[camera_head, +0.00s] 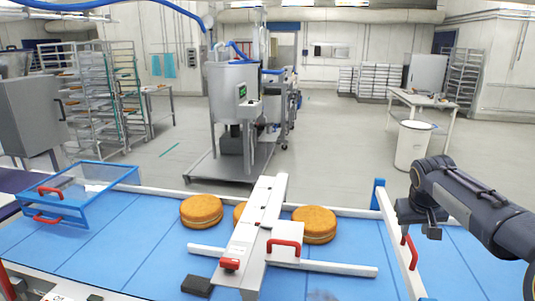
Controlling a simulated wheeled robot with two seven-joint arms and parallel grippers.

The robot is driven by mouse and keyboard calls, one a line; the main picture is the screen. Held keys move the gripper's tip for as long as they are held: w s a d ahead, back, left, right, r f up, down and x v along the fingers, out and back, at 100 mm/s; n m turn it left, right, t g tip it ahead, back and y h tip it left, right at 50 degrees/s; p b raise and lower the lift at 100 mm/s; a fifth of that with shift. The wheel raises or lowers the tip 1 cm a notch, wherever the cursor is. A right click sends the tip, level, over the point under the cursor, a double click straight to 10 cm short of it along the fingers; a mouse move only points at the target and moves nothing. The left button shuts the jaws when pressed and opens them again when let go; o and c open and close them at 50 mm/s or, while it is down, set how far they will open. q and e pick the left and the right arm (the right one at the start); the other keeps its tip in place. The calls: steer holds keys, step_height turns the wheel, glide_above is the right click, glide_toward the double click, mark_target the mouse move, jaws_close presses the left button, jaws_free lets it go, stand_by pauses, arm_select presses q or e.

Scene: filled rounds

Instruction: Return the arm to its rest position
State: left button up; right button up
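My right arm comes in from the right edge, and my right gripper (432,233) hangs over the right part of the blue conveyor belt (130,255). It is close to a red handle (410,250) on a white rail. I cannot tell whether it touches the handle, or whether its fingers are open or shut. My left gripper is not in view. One orange-brown round (202,210) lies left of the white and grey crossing device (258,232). Another round (314,224) lies right of it. A third round (239,211) is mostly hidden behind the device.
A blue-framed clear guard (85,190) with red handles stands at the belt's left. A second red handle (284,247) is on the device. Behind are a white bin (413,146), a side table (420,100), a hopper machine (235,95) and racks (95,95).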

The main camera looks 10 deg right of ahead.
steer(key=s+a+f+t+y, duration=0.1)
steer(key=s+a+f+y, duration=0.2)
steer(key=s+a, duration=0.8)
steer(key=s+a+f+n+y+b, duration=0.1)
steer(key=s+a+f+y, duration=0.3)
steer(key=s+a, duration=0.8)
steer(key=s+f, duration=0.2)
steer(key=s, duration=0.4)
steer(key=shift+a+t, duration=0.2)
steer(key=shift+t, duration=0.2)
